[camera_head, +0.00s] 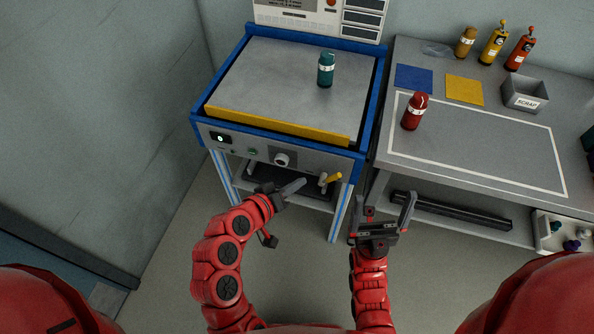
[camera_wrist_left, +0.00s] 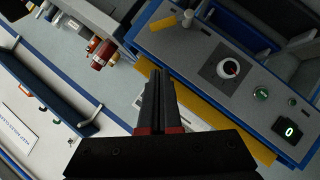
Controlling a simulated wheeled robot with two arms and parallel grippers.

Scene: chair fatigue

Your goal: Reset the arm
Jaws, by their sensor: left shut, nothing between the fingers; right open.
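My left gripper (camera_head: 298,186) is shut and empty in front of the blue-framed machine, just below its front control panel (camera_head: 270,150). In the left wrist view its two dark fingers (camera_wrist_left: 160,76) lie together, with the panel to their right. My right gripper (camera_head: 388,205) is open and empty, with its fingers pointing up, in front of the gap between the machine and the grey workbench. A yellow-tipped lever (camera_head: 331,178) stands to the right of my left gripper, apart from it in the head view.
A teal bottle (camera_head: 326,70) stands on the machine's grey top (camera_head: 270,85). On the workbench (camera_head: 470,140) are a red bottle (camera_head: 414,112), a scrap bin (camera_head: 525,95), and blue and yellow squares. A black bar (camera_head: 450,212) lies on the lower shelf. Floor in front is clear.

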